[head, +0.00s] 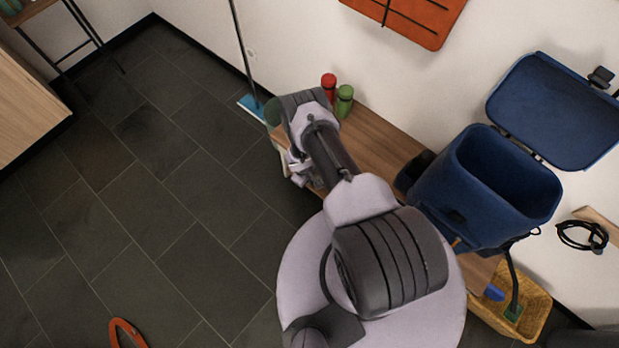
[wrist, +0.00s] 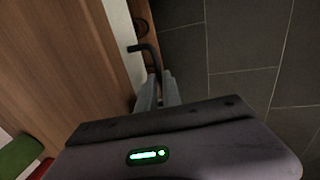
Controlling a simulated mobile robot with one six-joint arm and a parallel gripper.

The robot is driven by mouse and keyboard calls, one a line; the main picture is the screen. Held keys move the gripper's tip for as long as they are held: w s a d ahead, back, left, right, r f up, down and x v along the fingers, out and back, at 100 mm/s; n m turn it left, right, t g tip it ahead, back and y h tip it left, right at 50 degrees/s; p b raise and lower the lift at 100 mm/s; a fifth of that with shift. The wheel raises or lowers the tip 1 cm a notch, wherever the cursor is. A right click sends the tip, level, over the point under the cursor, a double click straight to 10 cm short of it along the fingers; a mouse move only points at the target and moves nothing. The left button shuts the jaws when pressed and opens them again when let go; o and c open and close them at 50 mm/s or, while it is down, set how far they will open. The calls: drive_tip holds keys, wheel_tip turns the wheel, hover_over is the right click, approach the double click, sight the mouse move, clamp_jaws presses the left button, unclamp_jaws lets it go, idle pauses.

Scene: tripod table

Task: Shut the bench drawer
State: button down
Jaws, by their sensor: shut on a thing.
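The wooden bench (head: 376,138) stands against the wall, partly hidden by my arm in the head view. Its brown top (wrist: 60,70) fills the left of the wrist view. Beside the top runs a pale strip (wrist: 121,38), which looks like the drawer front. A dark bent handle (wrist: 147,48) sticks out from it. My gripper (wrist: 157,80) has its fingers close together on the handle's near end. In the head view my gripper (head: 298,170) is at the bench's front left end, mostly covered by my arm. How far the drawer stands out is hard to tell.
A red bottle (head: 328,86) and a green bottle (head: 344,98) stand at the back of the bench. A blue bin (head: 480,190) with its lid up stands to the right, near a yellow basket (head: 537,302). A blue mop (head: 252,107) leans at left.

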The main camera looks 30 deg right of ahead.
drive_tip(key=c, duration=1.5)
unclamp_jaws()
drive_tip(key=shift+w+d, duration=0.1)
drive_tip(key=shift+d, duration=0.2)
drive_tip(key=shift+r, duration=0.1)
drive_tip(key=a+r+p, duration=0.1)
drive_tip(key=r+p, duration=0.4)
drive_tip(key=s+a+r+p, duration=0.1)
drive_tip(key=r+p, duration=0.4)
drive_tip(key=r, duration=0.1)
drive_tip(key=a+r+p, duration=0.1)
drive_tip(key=r+p, duration=0.5)
drive_tip(key=shift+s+a, duration=0.15)
drive_tip(key=shift+a, duration=0.05)
